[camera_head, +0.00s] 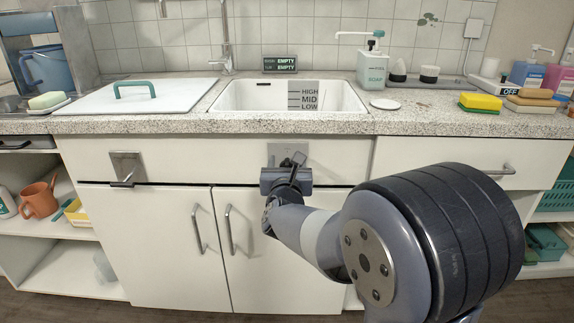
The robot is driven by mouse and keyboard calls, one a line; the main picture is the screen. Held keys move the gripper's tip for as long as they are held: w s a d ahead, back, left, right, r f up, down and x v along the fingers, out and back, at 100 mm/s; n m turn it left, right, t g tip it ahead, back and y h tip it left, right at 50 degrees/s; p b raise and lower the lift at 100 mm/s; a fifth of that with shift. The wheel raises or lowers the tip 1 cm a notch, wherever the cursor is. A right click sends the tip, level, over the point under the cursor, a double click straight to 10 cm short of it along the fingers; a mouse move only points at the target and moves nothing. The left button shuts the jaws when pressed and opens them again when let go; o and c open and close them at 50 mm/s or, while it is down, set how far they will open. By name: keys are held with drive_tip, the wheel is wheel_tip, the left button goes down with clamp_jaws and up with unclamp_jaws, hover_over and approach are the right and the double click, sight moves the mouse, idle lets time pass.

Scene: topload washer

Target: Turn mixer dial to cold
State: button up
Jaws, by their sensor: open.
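My gripper (286,178) is open, in front of the white cabinet front just below the sink. Behind it is a grey metal plate (288,148) with a dark, tilted knob-like part (298,159), mostly covered by my gripper. I take this to be the mixer dial, but its cold marking and setting cannot be read. Whether my gripper touches it cannot be told. A second metal plate with a lever handle (125,168) is on the cabinet front at left.
The white sink (238,97) has HIGH, MID and LOW marks and an EMPTY sign (280,64) behind it. A white lid (135,97) lies left. A soap dispenser (372,68), yellow sponge (480,102) and bottles stand right. Door handles (230,230) stick out below.

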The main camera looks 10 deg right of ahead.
drive_tip(key=shift+c, duration=0.5)
drive_tip(key=c, duration=0.9)
drive_tip(key=shift+o, duration=0.2)
